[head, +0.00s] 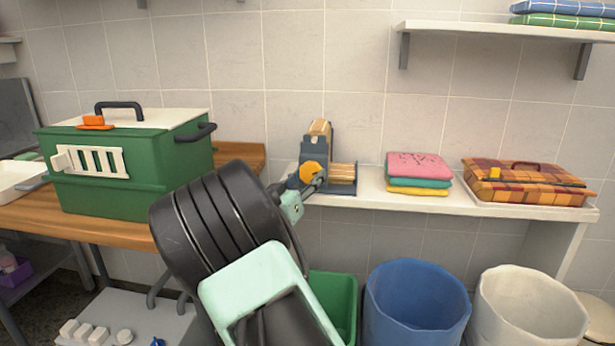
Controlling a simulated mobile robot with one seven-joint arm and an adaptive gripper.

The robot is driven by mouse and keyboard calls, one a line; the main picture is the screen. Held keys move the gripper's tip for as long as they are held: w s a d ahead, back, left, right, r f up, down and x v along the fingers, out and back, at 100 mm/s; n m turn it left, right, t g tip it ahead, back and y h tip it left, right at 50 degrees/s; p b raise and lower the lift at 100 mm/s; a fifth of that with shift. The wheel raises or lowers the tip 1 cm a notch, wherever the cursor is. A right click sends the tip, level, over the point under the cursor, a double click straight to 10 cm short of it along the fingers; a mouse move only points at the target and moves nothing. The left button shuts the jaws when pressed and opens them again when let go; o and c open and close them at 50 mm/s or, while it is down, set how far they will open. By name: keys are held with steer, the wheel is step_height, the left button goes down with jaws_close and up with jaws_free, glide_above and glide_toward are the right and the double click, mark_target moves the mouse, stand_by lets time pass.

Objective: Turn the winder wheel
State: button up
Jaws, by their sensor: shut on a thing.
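The winder (316,146) stands on the white shelf against the tiled wall, with a blue-grey frame and tan wound rolls. Its orange winder wheel (310,172) faces me on the frame's front. My gripper (318,183) reaches up to the wheel from the lower left and is shut on it at its lower right side. The fingers hide part of the wheel, and my arm fills the lower middle of the view. The exact grip on the rim is too small to see clearly.
A green kennel box (130,190) stands on the wooden table at left. Folded towels (418,168) and a plaid case (530,182) sit right of the winder. A blue bin (415,300), a white bin (530,310) and a green bin (335,295) stand below the shelf.

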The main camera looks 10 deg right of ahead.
stand_by(0.5)
steer(key=o, duration=1.2)
steer(key=shift+c, duration=0.2)
steer(key=shift+s, duration=0.1)
steer(key=v, duration=1.2)
steer(key=shift+r, duration=0.1)
